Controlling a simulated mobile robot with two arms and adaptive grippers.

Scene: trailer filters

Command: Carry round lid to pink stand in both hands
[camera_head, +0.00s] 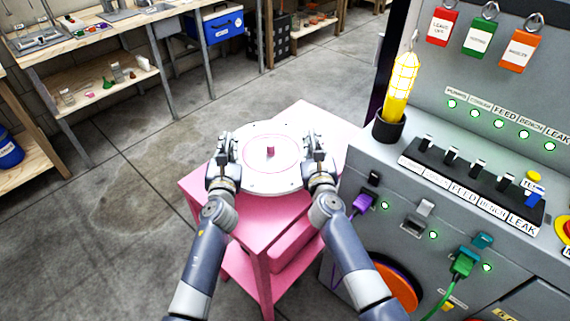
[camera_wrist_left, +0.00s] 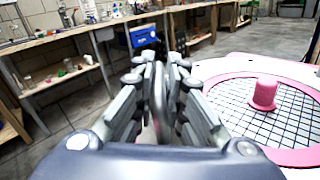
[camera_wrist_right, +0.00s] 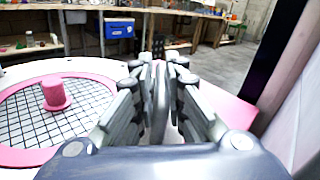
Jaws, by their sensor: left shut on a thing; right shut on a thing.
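The round lid (camera_head: 262,172) is white with a pink ring, a mesh centre and a pink knob (camera_head: 270,152). It is level, over the pink stand (camera_head: 240,222) beside the grey control panel. My left gripper (camera_head: 222,150) is shut on the lid's left edge, and my right gripper (camera_head: 318,150) is shut on its right edge. The lid's mesh shows in the left wrist view (camera_wrist_left: 268,110) and in the right wrist view (camera_wrist_right: 45,110). I cannot tell whether the lid touches the stand's top, as the lid hides much of it.
The control panel (camera_head: 400,190) stands close on the right, with a yellow lamp (camera_head: 401,85), switches and a green cable (camera_head: 440,295). Workbenches with a blue box (camera_head: 215,25) line the back wall. The concrete floor (camera_head: 130,170) on the left is clear.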

